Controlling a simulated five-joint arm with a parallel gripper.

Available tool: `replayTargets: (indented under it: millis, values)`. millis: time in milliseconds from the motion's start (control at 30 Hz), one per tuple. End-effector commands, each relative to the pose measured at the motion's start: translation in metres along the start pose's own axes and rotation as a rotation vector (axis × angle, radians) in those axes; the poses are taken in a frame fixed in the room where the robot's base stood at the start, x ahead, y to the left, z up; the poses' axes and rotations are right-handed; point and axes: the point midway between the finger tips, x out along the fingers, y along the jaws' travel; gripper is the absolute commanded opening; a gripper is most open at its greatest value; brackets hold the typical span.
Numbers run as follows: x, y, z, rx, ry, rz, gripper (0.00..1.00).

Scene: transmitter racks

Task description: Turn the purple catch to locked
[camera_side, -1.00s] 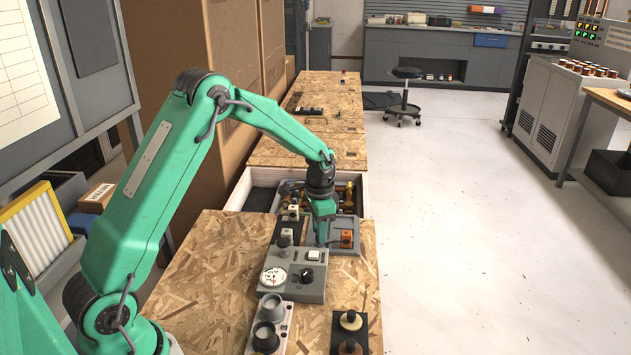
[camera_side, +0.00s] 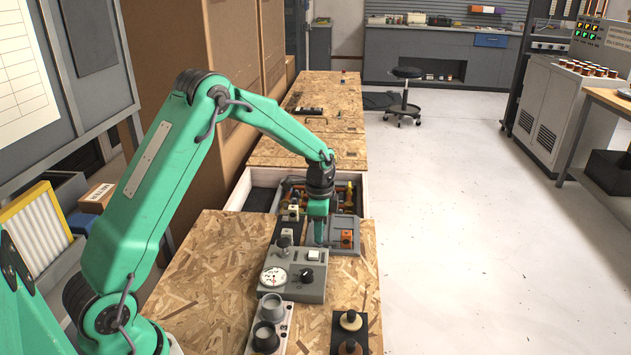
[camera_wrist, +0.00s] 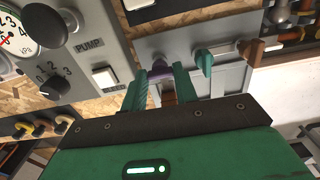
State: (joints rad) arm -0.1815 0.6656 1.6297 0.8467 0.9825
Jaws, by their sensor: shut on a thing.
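The purple catch (camera_wrist: 160,73) shows in the wrist view on a grey panel (camera_wrist: 225,82), between the two green fingers of my gripper (camera_wrist: 158,84). My gripper is shut on it. In the side view my gripper (camera_side: 320,238) points down at the grey panel (camera_side: 350,221) and hides the purple catch. Any lock marking beside the catch is too small or covered to read.
A grey pump box (camera_side: 284,273) with a gauge and knob stands close in front. An open drawer (camera_side: 236,196) lies behind.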

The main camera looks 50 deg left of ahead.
Motion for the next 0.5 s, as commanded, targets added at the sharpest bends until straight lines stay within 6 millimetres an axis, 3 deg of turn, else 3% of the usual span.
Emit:
replayTargets:
  millis: [67,100,200,500]
  values:
    - [-0.0027,-0.0007,-0.0017,0.003,0.003,-0.004,0.06]
    - [-0.0027,-0.0007,-0.0017,0.003,0.003,-0.005,0.31]
    - [-0.0022,-0.0005,-0.0014,0.002,0.002,-0.004,0.51]
    - [-0.0012,-0.0002,-0.0006,0.0,0.001,-0.001,0.51]
